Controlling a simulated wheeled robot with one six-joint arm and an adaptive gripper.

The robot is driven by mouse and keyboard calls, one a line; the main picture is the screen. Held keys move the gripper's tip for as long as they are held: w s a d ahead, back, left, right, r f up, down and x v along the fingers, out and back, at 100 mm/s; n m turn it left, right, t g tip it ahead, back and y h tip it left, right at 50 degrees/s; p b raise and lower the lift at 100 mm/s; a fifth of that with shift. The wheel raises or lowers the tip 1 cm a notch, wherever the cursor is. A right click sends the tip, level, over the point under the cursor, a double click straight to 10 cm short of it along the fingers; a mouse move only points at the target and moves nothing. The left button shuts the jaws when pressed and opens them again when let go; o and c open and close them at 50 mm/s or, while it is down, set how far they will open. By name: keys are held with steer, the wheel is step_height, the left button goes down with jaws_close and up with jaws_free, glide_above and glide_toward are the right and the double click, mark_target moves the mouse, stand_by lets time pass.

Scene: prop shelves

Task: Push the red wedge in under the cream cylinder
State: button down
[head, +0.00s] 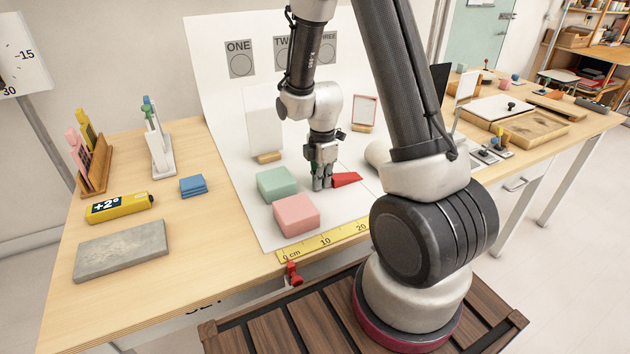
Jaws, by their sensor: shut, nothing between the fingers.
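The red wedge (346,179) lies on the white sheet in the middle of the table. My gripper (322,185) points down just left of the wedge, shut and empty, with its fingertips low near the sheet. Whether the fingers touch the wedge I cannot tell. A pale rounded thing, likely the cream cylinder (375,153), shows to the right of the wedge and a little farther back. My arm hides most of it. A gap of white sheet shows between the wedge and its visible part.
A green block (278,185) and a pink block (296,214) stand left and front of my gripper. A yellow ruler (322,242) lies along the sheet's front edge. A white panel on a wooden foot (269,157) stands behind. Blue pads (193,186) lie farther left.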

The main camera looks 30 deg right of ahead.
mark_target(342, 176)
steer(key=shift+d, duration=0.15)
steer(key=d, duration=0.6)
steer(key=shift+d, duration=0.35)
steer(key=shift+a, duration=0.1)
